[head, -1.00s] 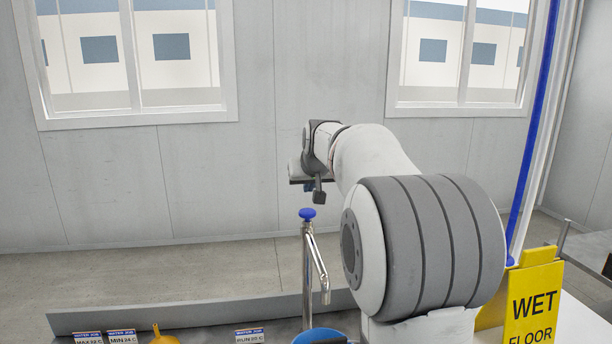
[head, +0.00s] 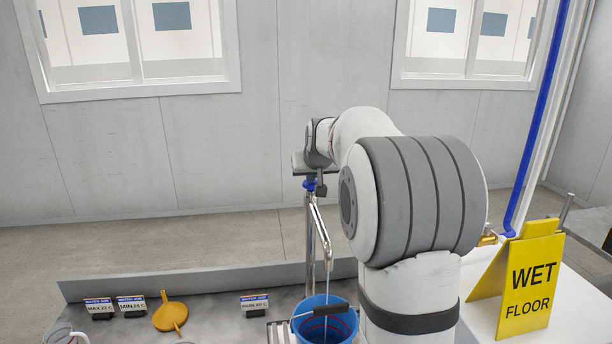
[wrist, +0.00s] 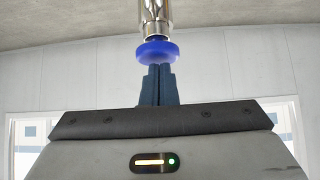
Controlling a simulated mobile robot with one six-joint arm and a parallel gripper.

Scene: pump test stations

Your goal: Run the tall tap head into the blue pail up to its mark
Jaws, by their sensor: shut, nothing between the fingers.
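The tall tap (head: 318,228) is a chrome pillar with a slanting spout and a blue knob (head: 309,185) on top. The blue pail (head: 301,328) stands below the spout, partly hidden by my arm and cut by the lower frame edge. A red line shows inside it, and a dark handle grip crosses its opening. A thin pale stream appears to run from the spout into the pail; the water level is unclear. My gripper (wrist: 160,70) is shut and empty, its fingertips at the blue knob (wrist: 157,52) in the wrist view, touching or nearly so.
A yellow wet floor sign (head: 530,285) stands at the right on a white surface. A blue pipe (head: 540,110) rises behind it.

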